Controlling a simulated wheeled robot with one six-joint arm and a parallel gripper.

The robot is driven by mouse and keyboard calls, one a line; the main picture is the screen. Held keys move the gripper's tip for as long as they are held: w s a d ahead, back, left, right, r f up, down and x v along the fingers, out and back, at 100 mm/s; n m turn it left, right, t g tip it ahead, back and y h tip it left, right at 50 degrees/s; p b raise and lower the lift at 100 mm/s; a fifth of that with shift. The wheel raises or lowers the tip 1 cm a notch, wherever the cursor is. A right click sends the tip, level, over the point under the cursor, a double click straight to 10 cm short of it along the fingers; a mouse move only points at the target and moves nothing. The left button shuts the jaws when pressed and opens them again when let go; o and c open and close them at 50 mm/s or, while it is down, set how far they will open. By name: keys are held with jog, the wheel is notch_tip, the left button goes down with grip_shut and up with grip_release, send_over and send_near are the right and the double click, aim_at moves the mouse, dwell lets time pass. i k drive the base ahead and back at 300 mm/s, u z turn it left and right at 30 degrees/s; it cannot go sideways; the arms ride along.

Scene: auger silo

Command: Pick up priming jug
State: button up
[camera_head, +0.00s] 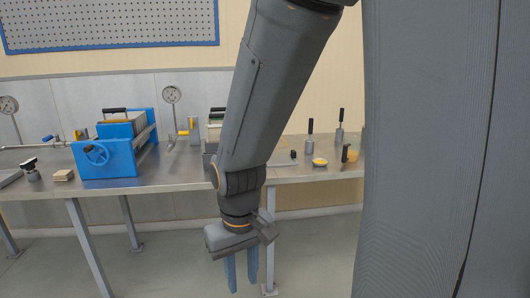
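My gripper (243,284) hangs below my arm in front of the bench, with its fingers pointing down. Its two blue-grey fingers stand apart with nothing between them. I cannot pick out the priming jug for certain. A small amber vessel with a dark upright handle (353,156) stands on the right part of the bench and may be it. It is small in view, and my gripper is well to its left and lower in the picture. My arm hides part of the bench middle.
A metal bench (190,181) runs across the view. On it are a blue press (105,165), gauges (171,95), a yellow-topped dish (320,161) and black-handled tools (310,143). Bench legs (88,245) stand below. The floor (165,262) in front looks clear.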

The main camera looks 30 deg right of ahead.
aim_at(352, 144)
jog(key=z, duration=0.7)
jog(key=i, duration=1.5)
jog(key=z, duration=1.1)
jog(key=i, duration=0.2)
jog(key=z, duration=0.1)
